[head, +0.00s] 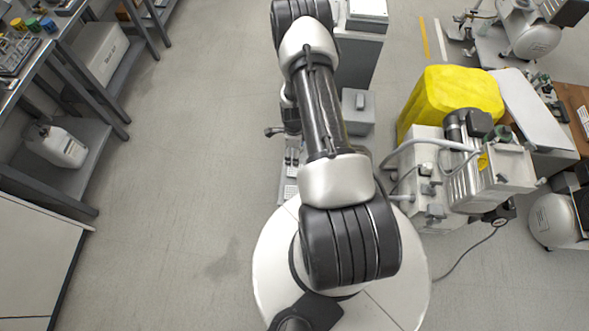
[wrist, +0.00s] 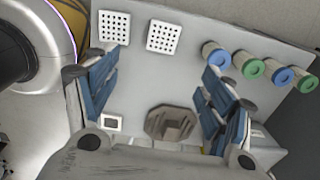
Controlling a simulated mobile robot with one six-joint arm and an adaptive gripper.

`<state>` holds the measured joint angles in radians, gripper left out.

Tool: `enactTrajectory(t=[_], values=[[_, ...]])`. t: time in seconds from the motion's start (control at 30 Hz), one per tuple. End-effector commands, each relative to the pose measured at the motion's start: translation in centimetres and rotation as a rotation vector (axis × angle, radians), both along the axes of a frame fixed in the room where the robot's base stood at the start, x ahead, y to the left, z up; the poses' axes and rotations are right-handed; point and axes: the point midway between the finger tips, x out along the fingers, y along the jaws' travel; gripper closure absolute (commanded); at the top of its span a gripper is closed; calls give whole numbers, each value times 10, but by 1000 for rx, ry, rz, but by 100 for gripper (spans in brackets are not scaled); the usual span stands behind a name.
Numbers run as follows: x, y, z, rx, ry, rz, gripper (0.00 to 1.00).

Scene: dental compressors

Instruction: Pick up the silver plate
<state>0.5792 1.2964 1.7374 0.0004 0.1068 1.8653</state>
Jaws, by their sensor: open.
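My gripper (wrist: 160,68) is open in the wrist view, with its blue-padded fingers apart and nothing held between them. A grey-brown octagonal piece (wrist: 155,121) with a raised middle lies on a light grey surface (wrist: 140,75), low between the two fingers as seen. Two pale square plates with rows of dark holes lie beyond the fingertips, the left one (wrist: 114,26) and the right one (wrist: 163,37). I cannot tell for sure which piece is the silver plate. In the head view my arm hides most of this area.
Several capped cylinders, blue (wrist: 219,58) and green (wrist: 254,69), line the right of the grey surface. A small white square (wrist: 114,123) lies near the left finger.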

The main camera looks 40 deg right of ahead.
Motion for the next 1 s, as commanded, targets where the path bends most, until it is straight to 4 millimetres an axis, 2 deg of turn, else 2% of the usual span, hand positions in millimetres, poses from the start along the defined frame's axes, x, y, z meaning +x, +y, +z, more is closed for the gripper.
enactTrajectory(t=[0.4,0.53,0.83,1.0], values=[[-1,0,-92,1,2,0,25],[0,0,-110,1,1,1,25],[1,-2,-126,1,1,1,25],[3,-6,-153,1,1,1,25]])
